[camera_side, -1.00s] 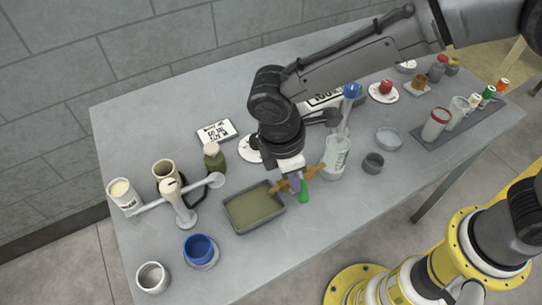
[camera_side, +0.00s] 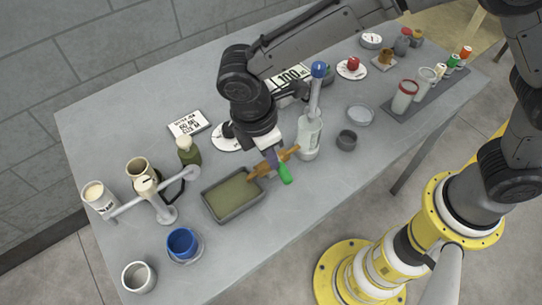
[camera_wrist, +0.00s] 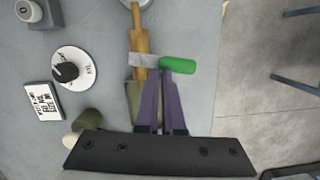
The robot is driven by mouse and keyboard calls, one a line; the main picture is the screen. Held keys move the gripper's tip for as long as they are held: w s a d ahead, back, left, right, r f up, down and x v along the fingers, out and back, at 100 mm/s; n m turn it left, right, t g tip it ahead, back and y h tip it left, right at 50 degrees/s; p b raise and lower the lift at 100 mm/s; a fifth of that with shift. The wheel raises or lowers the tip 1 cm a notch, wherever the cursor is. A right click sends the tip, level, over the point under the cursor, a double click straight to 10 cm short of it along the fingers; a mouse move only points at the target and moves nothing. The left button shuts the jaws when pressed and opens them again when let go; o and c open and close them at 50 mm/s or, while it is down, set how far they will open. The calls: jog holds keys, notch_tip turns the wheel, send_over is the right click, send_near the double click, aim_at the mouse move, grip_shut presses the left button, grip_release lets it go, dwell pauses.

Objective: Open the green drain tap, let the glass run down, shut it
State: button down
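The green drain tap handle (camera_side: 285,174) sticks out from the brass tap (camera_side: 291,153), slanting to the lower right in the side view. In the wrist view the handle (camera_wrist: 178,65) points right from a grey collar on the tap (camera_wrist: 139,40). The glass (camera_side: 309,138) stands upright behind the tap, with a blue-topped stem; its liquid level is unclear. My gripper (camera_side: 273,160) has purple fingers at the handle's root. In the wrist view the fingertips (camera_wrist: 161,74) are together beside the handle's inner end; contact is hard to tell.
A grey tray (camera_side: 238,214) with olive liquid lies below the tap's outlet. A blue cup (camera_side: 182,242), a white dispenser (camera_side: 163,208) and an olive bottle (camera_side: 189,151) stand left.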

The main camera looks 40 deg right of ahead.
jog(key=shift+f, duration=0.15)
jog(key=w+a+r, duration=0.1)
jog(key=a+r, duration=0.4)
jog(key=r, duration=0.7)
jog(key=shift+r, duration=0.15)
jog(key=shift+a, duration=0.1)
